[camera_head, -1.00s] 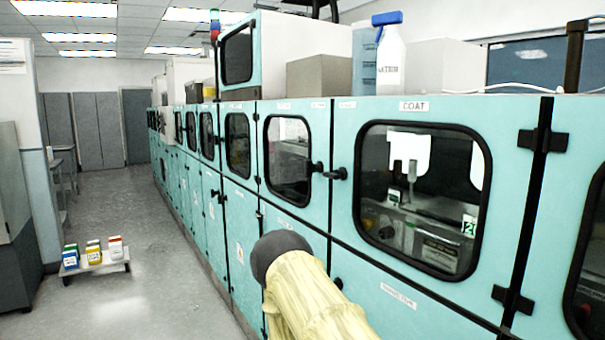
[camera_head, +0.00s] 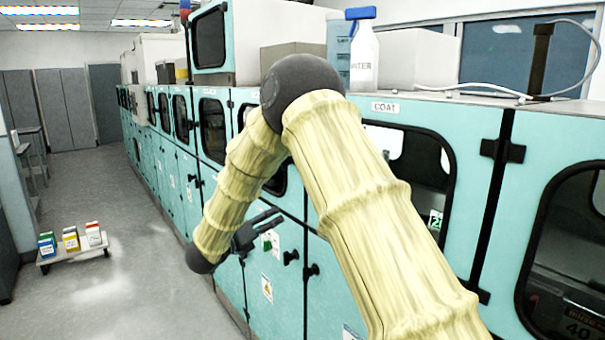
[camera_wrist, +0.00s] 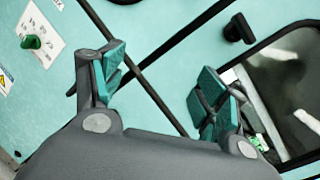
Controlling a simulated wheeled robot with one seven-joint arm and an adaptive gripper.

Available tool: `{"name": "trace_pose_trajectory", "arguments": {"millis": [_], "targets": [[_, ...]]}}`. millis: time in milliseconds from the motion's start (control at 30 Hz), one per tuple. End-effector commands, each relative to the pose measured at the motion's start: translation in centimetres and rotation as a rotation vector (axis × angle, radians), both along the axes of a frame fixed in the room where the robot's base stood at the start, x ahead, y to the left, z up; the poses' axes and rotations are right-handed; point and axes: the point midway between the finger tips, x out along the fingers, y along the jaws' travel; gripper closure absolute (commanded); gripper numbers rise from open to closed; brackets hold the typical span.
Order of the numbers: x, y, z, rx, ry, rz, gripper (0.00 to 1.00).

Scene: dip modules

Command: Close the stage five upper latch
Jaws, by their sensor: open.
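My gripper (camera_head: 258,228) reaches down beside the row of teal cabinets, below and behind my bent arm. In the wrist view my gripper (camera_wrist: 162,70) is open, with nothing between its teal-padded fingers. A black latch handle (camera_wrist: 237,29) on the teal panel is beyond and right of the fingers, apart from them, near a window corner. Another dark fitting (camera_wrist: 125,1) is cut off at the top edge. In the head view two black latches (camera_head: 290,257) (camera_head: 312,270) show right of my gripper. No stage number is readable, so I cannot tell which is the stage five upper latch.
A green knob on a white label (camera_wrist: 32,42) lies left of my gripper. The COAT cabinet window (camera_head: 425,165) is partly hidden by my arm. A low cart with boxes (camera_head: 72,243) stands left; the aisle floor is clear.

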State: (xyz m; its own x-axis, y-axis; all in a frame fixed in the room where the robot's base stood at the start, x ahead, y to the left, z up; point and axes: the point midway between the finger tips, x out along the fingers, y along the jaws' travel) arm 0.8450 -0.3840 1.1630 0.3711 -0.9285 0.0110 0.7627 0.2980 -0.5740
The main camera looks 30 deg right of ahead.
Motion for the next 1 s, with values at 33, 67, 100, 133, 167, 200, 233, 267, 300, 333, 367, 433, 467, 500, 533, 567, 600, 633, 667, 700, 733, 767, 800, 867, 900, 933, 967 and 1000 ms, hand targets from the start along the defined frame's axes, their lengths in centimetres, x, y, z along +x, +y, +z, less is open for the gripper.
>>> {"name": "trace_pose_trajectory", "arguments": {"millis": [33, 67, 100, 133, 167, 200, 233, 267, 300, 333, 367, 433, 467, 500, 533, 567, 600, 633, 667, 700, 733, 767, 800, 867, 900, 933, 967, 1000], "targets": [[0.0, -0.4, 3.7, 0.034, -0.122, -0.058, 0.27], [-0.2, -0.6, 5.3, 0.051, -0.190, -0.092, 0.27], [-0.4, -0.8, 7.1, 0.074, -0.271, -0.132, 0.27], [-0.7, -0.9, 8.4, 0.089, -0.327, -0.159, 0.27], [-0.9, -1.0, 9.5, 0.101, -0.378, -0.184, 0.27], [-1.1, -1.0, 10.7, 0.115, -0.435, -0.211, 0.27], [-1.3, -1.1, 11.5, 0.123, -0.473, -0.230, 0.27], [-1.4, -1.1, 12.2, 0.131, -0.504, -0.245, 0.27], [-1.6, -1.2, 12.9, 0.138, -0.537, -0.263, 0.27], [-1.7, -1.2, 13.3, 0.142, -0.557, -0.272, 0.27], [-1.8, -1.3, 13.6, 0.144, -0.571, -0.279, 0.27], [-2.0, -1.5, 14.0, 0.149, -0.593, -0.291, 0.27], [-2.0, -1.6, 14.1, 0.151, -0.597, -0.293, 0.27], [-2.0, -1.9, 14.2, 0.151, -0.599, -0.293, 0.27], [-1.9, -2.2, 14.2, 0.151, -0.598, -0.293, 0.27], [-1.9, -2.5, 14.2, 0.150, -0.598, -0.293, 0.27], [-1.8, -3.0, 14.3, 0.151, -0.597, -0.293, 0.27], [-1.8, -3.5, 14.3, 0.150, -0.596, -0.293, 0.27], [-1.8, -3.9, 14.3, 0.150, -0.596, -0.293, 0.27], [-1.7, -4.6, 14.3, 0.151, -0.596, -0.294, 0.27], [-1.7, -5.1, 14.4, 0.150, -0.596, -0.294, 0.27], [-1.6, -5.6, 14.4, 0.150, -0.596, -0.293, 0.27], [-1.6, -6.2, 14.4, 0.150, -0.596, -0.291, 0.27], [-1.5, -7.2, 14.4, 0.150, -0.596, -0.291, 0.27], [-1.5, -7.8, 14.4, 0.150, -0.596, -0.293, 0.27], [-1.4, -8.3, 14.4, 0.150, -0.595, -0.292, 0.27], [-1.4, -8.7, 14.3, 0.150, -0.595, -0.292, 0.27], [-1.3, -9.3, 14.3, 0.151, -0.594, -0.291, 0.27]]}}
